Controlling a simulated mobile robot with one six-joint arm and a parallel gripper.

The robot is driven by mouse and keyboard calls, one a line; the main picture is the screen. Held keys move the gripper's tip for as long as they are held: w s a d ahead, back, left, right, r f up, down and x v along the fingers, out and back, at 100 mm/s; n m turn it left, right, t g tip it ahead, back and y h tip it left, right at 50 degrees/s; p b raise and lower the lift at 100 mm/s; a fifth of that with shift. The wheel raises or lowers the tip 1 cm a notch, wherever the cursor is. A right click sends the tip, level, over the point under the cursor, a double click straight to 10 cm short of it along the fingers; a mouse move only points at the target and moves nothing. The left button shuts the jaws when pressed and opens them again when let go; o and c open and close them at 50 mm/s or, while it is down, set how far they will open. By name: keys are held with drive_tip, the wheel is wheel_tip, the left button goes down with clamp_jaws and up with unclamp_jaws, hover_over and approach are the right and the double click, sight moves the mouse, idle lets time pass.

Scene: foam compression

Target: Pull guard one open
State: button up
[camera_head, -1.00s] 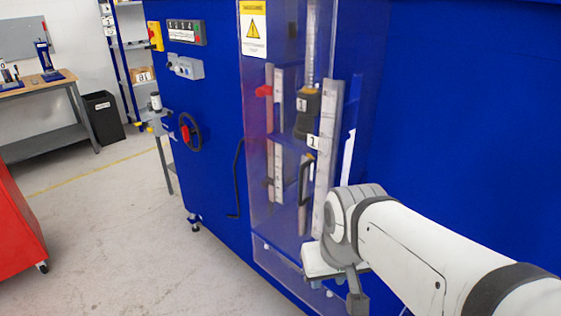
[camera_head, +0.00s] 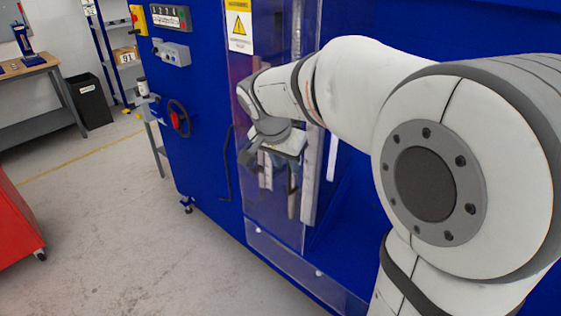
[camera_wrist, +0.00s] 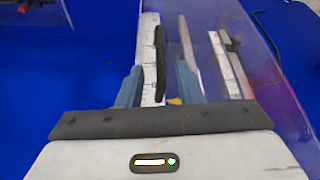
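Guard one (camera_head: 258,205) is a clear panel on the front of the blue machine, seen shut in the head view. It also shows in the wrist view (camera_wrist: 265,50). Its black upright handle (camera_wrist: 160,60) stands between my two fingertips in the wrist view. My gripper (camera_wrist: 159,75) is open, its blue-grey fingers on either side of the handle with gaps showing. I cannot tell how deep the handle lies between them. In the head view my gripper (camera_head: 275,158) is in front of the guard, and my arm hides the guard's upper middle and its number label.
The blue machine (camera_head: 205,110) carries a control box (camera_head: 172,52) and a handwheel (camera_head: 179,118) left of the guard. A clear lower panel (camera_head: 300,265) is below. A red cabinet (camera_head: 15,225) stands far left. The floor (camera_head: 120,235) between is free.

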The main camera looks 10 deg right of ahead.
sight(288, 171)
drive_tip(key=p+x, duration=0.1)
drive_tip(key=x, duration=0.5)
drive_tip(key=shift+r, duration=0.1)
drive_tip(key=shift+c, duration=0.5)
clamp_jaws()
